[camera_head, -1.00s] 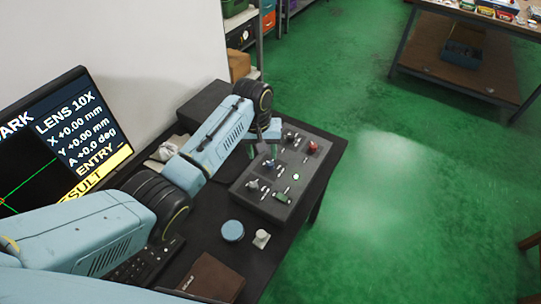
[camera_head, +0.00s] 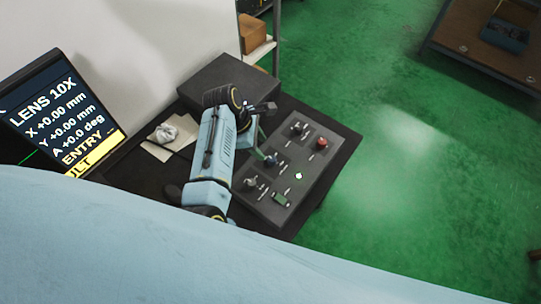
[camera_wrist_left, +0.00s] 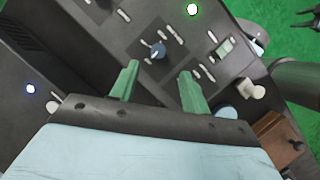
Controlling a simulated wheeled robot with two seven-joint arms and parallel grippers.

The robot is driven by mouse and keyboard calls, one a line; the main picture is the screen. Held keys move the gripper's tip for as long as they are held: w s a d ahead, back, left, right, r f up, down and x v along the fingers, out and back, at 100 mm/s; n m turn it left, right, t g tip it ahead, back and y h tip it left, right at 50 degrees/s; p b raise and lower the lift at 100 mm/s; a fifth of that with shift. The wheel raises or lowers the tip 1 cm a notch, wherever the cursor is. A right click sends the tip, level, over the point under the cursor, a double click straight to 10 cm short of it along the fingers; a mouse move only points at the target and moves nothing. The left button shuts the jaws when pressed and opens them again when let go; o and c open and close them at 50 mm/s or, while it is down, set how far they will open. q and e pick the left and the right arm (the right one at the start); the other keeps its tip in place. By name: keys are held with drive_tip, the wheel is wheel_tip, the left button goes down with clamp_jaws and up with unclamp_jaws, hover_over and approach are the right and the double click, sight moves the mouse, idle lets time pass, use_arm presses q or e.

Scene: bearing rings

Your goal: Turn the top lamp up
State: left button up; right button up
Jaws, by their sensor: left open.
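A dark grey control panel (camera_head: 318,173) lies on the black desk. It carries a blue-grey knob (camera_head: 271,159), a grey knob (camera_head: 250,182), a dark knob (camera_head: 298,129), a red knob (camera_head: 321,142), a green rocker switch (camera_head: 281,198) and a lit green light (camera_head: 298,175). Its labels are too small to read. My left gripper (camera_head: 261,149) is over the panel's left side, close to the blue-grey knob. In the left wrist view its green fingers (camera_wrist_left: 159,71) are open and empty; the blue-grey knob (camera_wrist_left: 157,50) shows just beyond the gap between the tips.
A dark box (camera_head: 228,80) stands behind the panel. A crumpled cloth (camera_head: 170,133) lies to the left, near the monitor (camera_head: 55,110). The left wrist view shows a blue disc (camera_wrist_left: 226,111), a pale knobbed piece (camera_wrist_left: 251,90) and a brown notebook (camera_wrist_left: 280,135).

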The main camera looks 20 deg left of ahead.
sight(272, 159)
use_arm(q)
drive_tip(key=b+x, duration=0.1)
drive_tip(key=x, duration=0.5)
drive_tip(key=shift+w+f+b, duration=0.1)
drive_tip(key=shift+f+b, duration=0.2)
drive_tip(key=shift+w+d+f, duration=0.15)
drive_tip(key=shift+d+f, duration=0.15)
drive_tip(key=shift+f, duration=0.3)
use_arm(e)
drive_tip(key=shift+w+f, duration=0.85)
drive_tip(key=shift+f, duration=0.2)
use_arm(q)
drive_tip(key=shift+c, duration=0.3)
drive_tip(key=c, duration=0.9)
use_arm(e)
drive_tip(key=shift+s, duration=0.15)
